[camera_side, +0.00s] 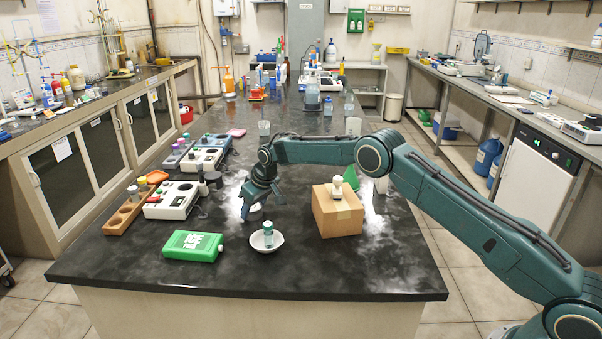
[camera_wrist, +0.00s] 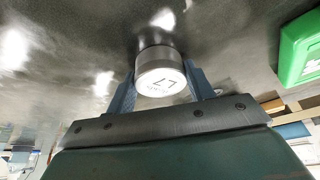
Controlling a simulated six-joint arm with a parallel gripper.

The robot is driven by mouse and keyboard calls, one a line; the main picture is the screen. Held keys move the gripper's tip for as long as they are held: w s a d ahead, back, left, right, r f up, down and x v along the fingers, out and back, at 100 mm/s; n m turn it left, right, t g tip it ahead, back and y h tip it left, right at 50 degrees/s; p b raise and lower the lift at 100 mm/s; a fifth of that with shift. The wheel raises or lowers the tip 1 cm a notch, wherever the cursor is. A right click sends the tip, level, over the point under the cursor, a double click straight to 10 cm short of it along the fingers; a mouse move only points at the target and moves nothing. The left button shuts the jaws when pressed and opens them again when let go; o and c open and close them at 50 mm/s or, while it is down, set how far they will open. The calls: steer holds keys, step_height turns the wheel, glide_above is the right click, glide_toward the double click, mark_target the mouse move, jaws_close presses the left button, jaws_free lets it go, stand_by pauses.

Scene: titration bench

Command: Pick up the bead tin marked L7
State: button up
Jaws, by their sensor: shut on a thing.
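The bead tin marked L7 (camera_wrist: 160,78) shows in the wrist view as a short round tin with a white lid, with dark "L7" lettering that appears upside down. My gripper (camera_wrist: 162,90) has one grey finger on each side of the tin and is shut on it. In the side view my gripper (camera_side: 263,205) points down, low over the dark bench. A pale bit of the tin (camera_side: 255,207) shows between the fingers there; the rest is hidden. I cannot tell whether the tin touches the bench.
A white dish (camera_side: 267,246) holding a teal-and-white vial stands in front of my gripper. A green canister (camera_side: 192,246) lies front left. A cardboard box (camera_side: 337,212) with a small item on top stands to the right. Instruments (camera_side: 172,200) and an orange rack (camera_side: 130,212) are left.

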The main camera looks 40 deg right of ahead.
steer(key=shift+r, duration=0.15)
step_height(320, 180, up, 10)
stand_by(0.7)
steer(key=shift+a, duration=0.1)
stand_by(0.4)
